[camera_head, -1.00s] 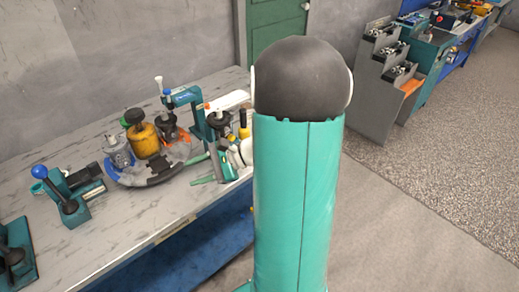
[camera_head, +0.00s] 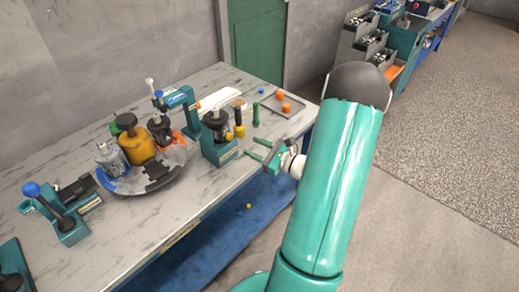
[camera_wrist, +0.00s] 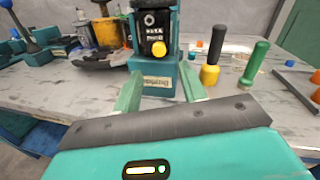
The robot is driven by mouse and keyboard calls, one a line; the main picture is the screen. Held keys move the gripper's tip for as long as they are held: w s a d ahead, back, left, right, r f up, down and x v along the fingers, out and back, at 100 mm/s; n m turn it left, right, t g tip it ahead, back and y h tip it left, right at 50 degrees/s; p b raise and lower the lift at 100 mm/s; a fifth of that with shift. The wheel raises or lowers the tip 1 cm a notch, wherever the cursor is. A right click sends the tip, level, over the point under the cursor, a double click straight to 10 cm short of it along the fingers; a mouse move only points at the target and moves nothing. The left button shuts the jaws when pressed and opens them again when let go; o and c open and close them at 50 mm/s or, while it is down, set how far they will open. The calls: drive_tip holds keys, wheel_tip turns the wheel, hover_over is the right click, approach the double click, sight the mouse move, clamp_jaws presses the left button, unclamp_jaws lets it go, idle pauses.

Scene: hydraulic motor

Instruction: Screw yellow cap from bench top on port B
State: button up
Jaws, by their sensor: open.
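The hydraulic motor (camera_head: 215,122) stands in a teal fixture (camera_head: 218,153) near the bench's front edge. In the wrist view, a round yellow cap-like piece (camera_wrist: 158,48) shows on the front of the motor (camera_wrist: 148,20). Port letters are not readable. In the head view, a small yellow piece (camera_head: 249,206) shows below the bench top, against the blue lower surface. I cannot tell which is the task's cap. No loose yellow cap is clear on the bench top. My gripper (camera_head: 254,147) is open and empty, just right of the fixture; in the wrist view its fingers (camera_wrist: 159,78) point toward the fixture's front.
A round turntable with parts (camera_head: 150,180) is left. The bench's front strip is mostly clear.

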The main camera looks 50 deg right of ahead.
sight(231, 138)
drive_tip(key=shift+x, duration=3.75)
drive_tip(key=shift+c, duration=0.4)
clamp_jaws()
drive_tip(key=shift+m, duration=1.5)
drive_tip(key=shift+c, duration=0.8)
unclamp_jaws()
